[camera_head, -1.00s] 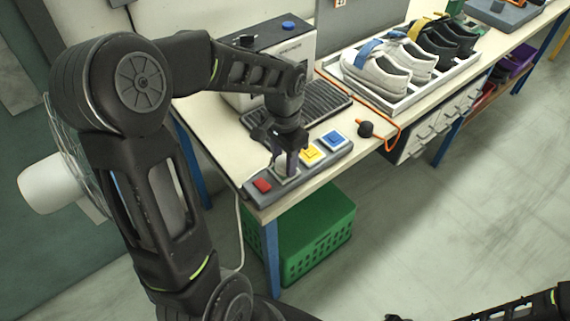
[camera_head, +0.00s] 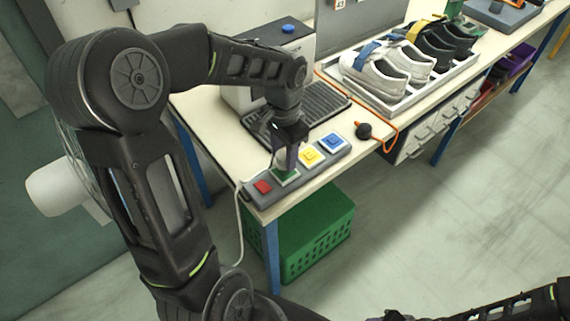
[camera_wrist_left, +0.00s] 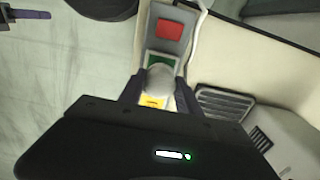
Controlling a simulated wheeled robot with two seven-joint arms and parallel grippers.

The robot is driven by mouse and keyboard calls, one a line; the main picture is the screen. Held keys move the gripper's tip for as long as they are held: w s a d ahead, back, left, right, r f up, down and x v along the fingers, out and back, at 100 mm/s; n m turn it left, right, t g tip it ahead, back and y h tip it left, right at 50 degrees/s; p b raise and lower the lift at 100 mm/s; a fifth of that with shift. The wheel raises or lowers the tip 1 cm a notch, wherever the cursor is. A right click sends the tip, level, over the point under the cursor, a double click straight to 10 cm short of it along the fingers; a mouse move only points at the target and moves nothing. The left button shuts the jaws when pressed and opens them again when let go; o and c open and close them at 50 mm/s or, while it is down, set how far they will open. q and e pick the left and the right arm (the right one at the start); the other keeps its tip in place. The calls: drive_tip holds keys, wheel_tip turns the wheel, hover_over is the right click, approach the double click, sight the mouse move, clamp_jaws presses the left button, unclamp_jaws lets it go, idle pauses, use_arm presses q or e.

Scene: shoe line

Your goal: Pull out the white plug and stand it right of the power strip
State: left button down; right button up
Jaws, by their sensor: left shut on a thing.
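The power strip (camera_head: 253,201) lies along the near table edge, with red (camera_head: 263,187), green (camera_head: 287,178), yellow (camera_head: 311,155) and blue (camera_head: 332,141) sockets. My left gripper (camera_head: 286,167) points down over the green socket. In the left wrist view, it is shut on the white plug (camera_wrist_left: 159,79), whose rounded top shows between the fingers. Some green shows around the plug there. The fingers hide most of the plug in the head view. I cannot tell whether its pins are clear of the socket. My right arm (camera_head: 500,308) shows at the bottom right; its jaw state is unclear.
A grey machine with a blue button (camera_head: 289,28) and black grille stands behind the strip. A black knob (camera_head: 363,130) with an orange cord lies right of the strip. Shoes stand in a white tray (camera_head: 398,105) farther right. A green crate (camera_head: 318,238) is below the table.

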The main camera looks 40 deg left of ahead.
use_arm(q)
drive_tip(key=shift+r+p, duration=0.9)
drive_tip(key=shift+r, duration=0.45)
drive_tip(key=shift+f, duration=0.1)
